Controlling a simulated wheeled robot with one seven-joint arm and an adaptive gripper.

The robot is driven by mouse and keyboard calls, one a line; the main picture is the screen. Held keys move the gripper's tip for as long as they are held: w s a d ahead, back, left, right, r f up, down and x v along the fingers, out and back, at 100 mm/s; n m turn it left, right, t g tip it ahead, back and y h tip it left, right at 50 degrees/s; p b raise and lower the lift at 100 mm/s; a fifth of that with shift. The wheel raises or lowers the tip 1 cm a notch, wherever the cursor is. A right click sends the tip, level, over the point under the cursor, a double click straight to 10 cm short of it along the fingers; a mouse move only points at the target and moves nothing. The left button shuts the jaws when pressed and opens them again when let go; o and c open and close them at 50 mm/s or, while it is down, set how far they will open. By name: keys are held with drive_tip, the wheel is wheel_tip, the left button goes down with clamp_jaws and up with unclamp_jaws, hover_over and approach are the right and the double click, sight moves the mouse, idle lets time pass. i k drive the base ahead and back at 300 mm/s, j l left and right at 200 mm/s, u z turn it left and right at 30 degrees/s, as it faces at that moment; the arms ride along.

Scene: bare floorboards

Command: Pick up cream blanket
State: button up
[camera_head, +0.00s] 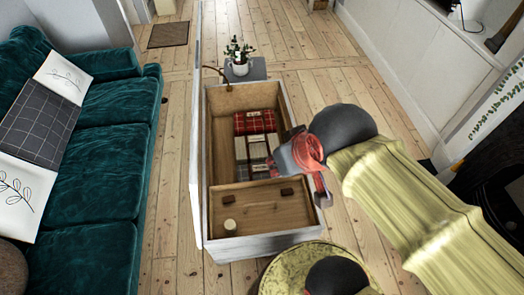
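An open wooden chest (213,105) with whitish outer sides stands on the floor in the middle. Inside it lies a folded cream blanket (257,148) with dark stripes or checks, partly hidden on its right by my gripper. A red plaid blanket (255,121) lies just behind it in the chest. My gripper (301,170), grey and red, is above the chest's right wall, to the right of the cream blanket. Its fingers look spread apart, with nothing seen between them. I cannot tell its exact height above the blanket.
A wooden tray or panel (262,204) covers the chest's near part, with a small pale round object (229,224) on it. The raised lid (195,150) stands along the left side. A teal sofa (90,180) is left. A potted plant (239,62) stands behind the chest.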

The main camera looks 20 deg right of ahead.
sight(251, 149)
drive_tip(key=l+u, duration=0.1)
drive_tip(key=l, duration=0.45)
drive_tip(key=k+l+u, duration=0.1)
drive_tip(key=l, duration=0.4)
drive_tip(key=k+l+u, duration=0.1)
drive_tip(key=l, duration=0.4)
drive_tip(key=k+l+u, duration=0.1)
drive_tip(key=l, duration=0.4)
drive_tip(key=i+l+u, duration=0.15)
drive_tip(key=l, duration=0.25)
drive_tip(key=i+l+u, duration=0.1)
drive_tip(key=l, duration=0.3)
drive_tip(key=i+l+u, duration=0.15)
drive_tip(key=l, duration=0.25)
drive_tip(key=i+l+u, duration=0.15)
drive_tip(key=l, duration=0.3)
drive_tip(key=i+l+u, duration=0.1)
drive_tip(key=l, duration=0.35)
drive_tip(key=i+l+u, duration=0.3)
drive_tip(key=i+l, duration=0.75)
drive_tip(key=l, duration=0.15)
